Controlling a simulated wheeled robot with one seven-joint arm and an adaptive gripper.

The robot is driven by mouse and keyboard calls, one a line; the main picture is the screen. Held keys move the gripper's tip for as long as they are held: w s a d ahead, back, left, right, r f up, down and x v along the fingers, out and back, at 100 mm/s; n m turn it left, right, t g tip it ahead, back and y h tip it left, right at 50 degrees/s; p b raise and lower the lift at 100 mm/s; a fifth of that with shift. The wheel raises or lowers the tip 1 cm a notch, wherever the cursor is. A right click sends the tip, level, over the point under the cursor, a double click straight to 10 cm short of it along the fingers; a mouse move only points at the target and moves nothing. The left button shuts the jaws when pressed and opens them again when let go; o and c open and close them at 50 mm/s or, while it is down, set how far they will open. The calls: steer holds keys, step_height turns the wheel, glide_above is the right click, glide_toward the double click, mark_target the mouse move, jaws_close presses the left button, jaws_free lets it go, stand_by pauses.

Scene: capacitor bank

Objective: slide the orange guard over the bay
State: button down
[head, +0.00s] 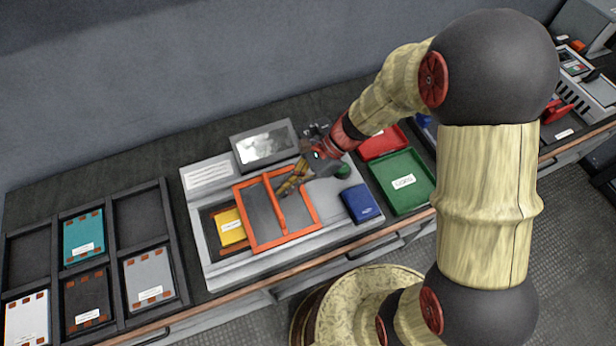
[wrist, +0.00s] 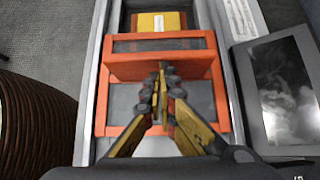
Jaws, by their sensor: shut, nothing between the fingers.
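The orange guard (head: 312,208) is a flat rectangular frame with a dark see-through panel and a raised orange bar across its middle. It lies on the grey bench unit, just right of the bay (head: 207,218), which holds a yellow block (head: 230,227) with a white label. In the wrist view the guard (wrist: 208,42) lies below the yellow block (wrist: 158,22), which stays mostly uncovered. My gripper (head: 282,190) is shut and empty, its tips at the right side of the raised bar. In the wrist view the tips (wrist: 163,68) overlap the bar; I cannot tell whether they touch.
A blue block (head: 360,203) and a round green button (head: 343,171) are right of the guard. A tilted screen (head: 265,145) stands behind it. Green (head: 403,180) and red (head: 382,143) trays are farther right. A dark rack (head: 115,255) of labelled blocks stands left.

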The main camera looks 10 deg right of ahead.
steer(key=s+a, duration=0.1)
steer(key=a, duration=0.3)
steer(key=s+a, duration=0.1)
steer(key=a, duration=0.4)
steer(key=s+a+p, duration=0.1)
steer(key=a, duration=0.3)
steer(key=shift+s+a, duration=0.15)
steer(key=shift+s, duration=0.25)
steer(key=shift+w, duration=0.1)
